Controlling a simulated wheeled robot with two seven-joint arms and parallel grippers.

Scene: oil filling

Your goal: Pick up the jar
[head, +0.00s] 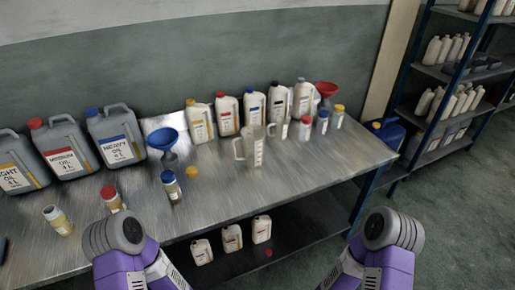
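Several small jars with coloured caps stand on the metal workbench (240,200) in the head view, and I cannot tell which one is the jar named in the task. A blue-capped jar (173,191) stands near the middle. A red-capped jar (305,132), a blue-capped jar (321,125) and a yellow-capped jar (338,119) stand in a group at the right. My two purple arms show at the bottom; no gripper fingers are visible, and no jar is seen held.
Large grey oil cans (116,140) stand at the left back. White bottles (228,116) line the back edge. A blue funnel (163,139), a red funnel (327,90) and a clear measuring jug (254,150) are among them. Small white cans (232,239) sit on the lower shelf.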

